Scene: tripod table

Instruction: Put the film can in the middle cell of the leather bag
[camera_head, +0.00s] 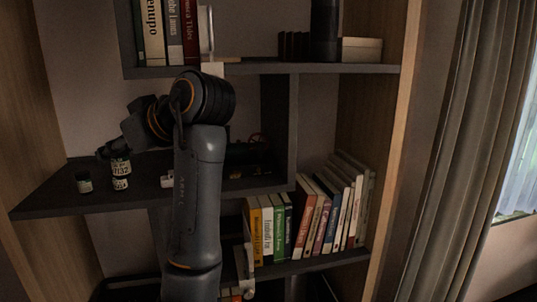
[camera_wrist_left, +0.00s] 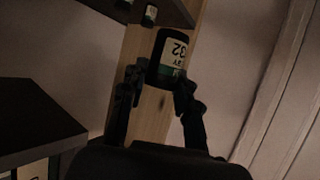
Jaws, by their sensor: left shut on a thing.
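A dark film can with a pale "32" label (camera_wrist_left: 174,55) is between the two fingers of my left gripper (camera_wrist_left: 155,92) in the left wrist view. The gripper is shut on it. In the head view the labelled can (camera_head: 121,168) shows just below my left gripper (camera_head: 115,150), over the left part of the dark shelf. A second pale label shows right under it; I cannot tell whether that is another can. I cannot make out the leather bag; my left arm covers part of the shelf. My right gripper is not in view.
A small dark can (camera_head: 84,183) stands on the shelf (camera_head: 50,203) to the left. A dark object with a red wheel (camera_head: 258,140) sits right of my arm. Books (camera_head: 330,205) fill the lower shelf. An upper shelf (camera_head: 330,68) overhangs.

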